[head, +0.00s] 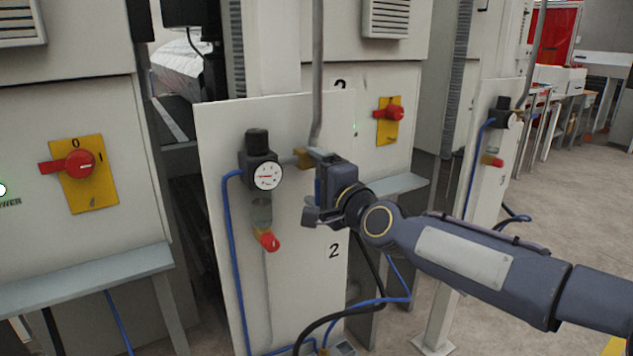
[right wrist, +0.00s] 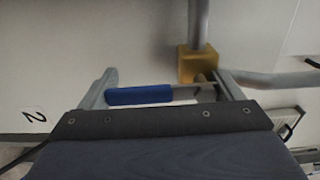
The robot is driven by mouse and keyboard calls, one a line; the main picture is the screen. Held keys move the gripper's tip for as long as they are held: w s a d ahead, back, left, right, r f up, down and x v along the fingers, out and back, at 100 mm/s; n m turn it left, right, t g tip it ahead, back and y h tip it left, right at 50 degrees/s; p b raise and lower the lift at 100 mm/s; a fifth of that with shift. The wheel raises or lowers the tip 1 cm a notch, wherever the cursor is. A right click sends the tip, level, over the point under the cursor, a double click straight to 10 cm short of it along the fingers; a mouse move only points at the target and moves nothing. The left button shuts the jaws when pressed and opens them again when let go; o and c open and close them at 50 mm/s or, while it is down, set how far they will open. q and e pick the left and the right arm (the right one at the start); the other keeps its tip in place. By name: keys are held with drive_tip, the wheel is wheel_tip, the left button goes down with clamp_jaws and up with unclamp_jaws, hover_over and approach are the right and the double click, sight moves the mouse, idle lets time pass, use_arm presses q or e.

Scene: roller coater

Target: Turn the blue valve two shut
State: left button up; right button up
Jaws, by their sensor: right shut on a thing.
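The blue valve two handle (right wrist: 140,95) lies between the fingers of my right gripper (right wrist: 166,76) in the right wrist view. It runs sideways from the yellow valve body (right wrist: 197,64) on a grey pipe. The jaws are shut on the handle, spanning it along its length. In the head view my right gripper (head: 318,197) is at the panel marked 2, just right of and below the yellow valve body (head: 304,158). My left gripper is not in view.
A black regulator with a round gauge (head: 267,176) and a red-ended part (head: 267,240) sits left of the gripper on the panel (head: 219,125). A vertical grey pipe (head: 317,70) rises above the valve. Blue hoses and black cables hang below. Open floor lies at right.

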drive_tip(key=shift+f, duration=0.1)
idle(0.4)
drive_tip(key=o, duration=1.2)
drive_tip(key=shift+s, duration=0.1)
drive_tip(key=b+v, duration=0.3)
drive_tip(key=v, duration=0.4)
drive_tip(key=shift+s+d, duration=0.2)
drive_tip(key=shift+s, duration=0.05)
